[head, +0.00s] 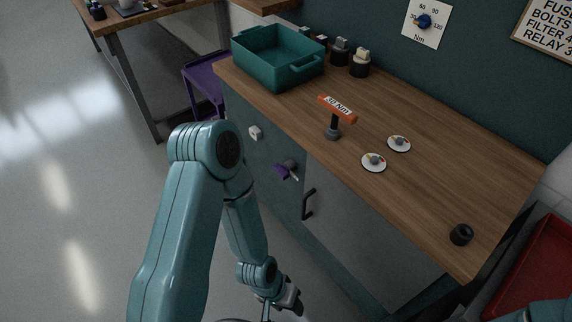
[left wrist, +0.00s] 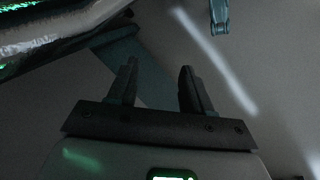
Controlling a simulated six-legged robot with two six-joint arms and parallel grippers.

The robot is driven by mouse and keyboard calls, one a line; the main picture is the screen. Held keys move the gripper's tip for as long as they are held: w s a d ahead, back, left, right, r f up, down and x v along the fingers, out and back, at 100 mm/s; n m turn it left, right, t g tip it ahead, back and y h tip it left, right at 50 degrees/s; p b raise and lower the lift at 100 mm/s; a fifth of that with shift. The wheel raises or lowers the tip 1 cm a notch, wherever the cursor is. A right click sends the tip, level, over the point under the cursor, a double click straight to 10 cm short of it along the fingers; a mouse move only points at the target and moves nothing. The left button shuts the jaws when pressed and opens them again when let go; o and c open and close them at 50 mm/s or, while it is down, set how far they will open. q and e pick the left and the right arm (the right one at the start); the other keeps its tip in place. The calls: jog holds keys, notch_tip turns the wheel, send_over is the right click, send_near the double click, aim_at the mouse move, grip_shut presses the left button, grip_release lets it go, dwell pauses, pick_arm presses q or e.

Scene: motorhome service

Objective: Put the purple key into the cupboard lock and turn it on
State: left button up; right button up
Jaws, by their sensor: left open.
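My left gripper (head: 290,298) is low in front of the cupboard, below and apart from the key. In the left wrist view its two dark fingers (left wrist: 160,82) are apart with nothing between them, above the grey floor. My right gripper is not in view.
On the wooden worktop (head: 440,170) are a green bin (head: 275,62), an orange-handled 30 Nm tool (head: 337,110), two white discs (head: 374,162) and a black ring-like part (head: 461,234). A white knob (head: 255,132) sticks out left of the key. A red tray (head: 545,265) is at right.

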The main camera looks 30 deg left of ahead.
pick_arm(q)
jog(key=o, duration=0.7)
jog(key=shift+s, duration=0.15)
jog(key=shift+o, duration=0.8)
jog(key=s+n+g, duration=0.2)
jog(key=n, duration=0.1)
jog(key=s+n, duration=0.1)
jog(key=shift+s+r+n+g, duration=0.15)
jog(key=shift+r+n+g, duration=0.1)
jog(key=shift+n+g, duration=0.15)
notch_tip(320, 180, up, 12)
jog(key=n+t+h+b, duration=0.1)
jog(key=n+t+b, duration=1.4)
jog(key=n, duration=1)
send_over(281, 169)
jog(key=s+a, duration=0.3)
jog(key=s, duration=0.4)
jog(key=s+a, duration=0.3)
jog(key=s, duration=0.5)
jog(key=b+x, duration=0.2)
jog(key=x, duration=1.4)
jog(key=shift+f, duration=0.1)
jog(key=shift+d, duration=0.1)
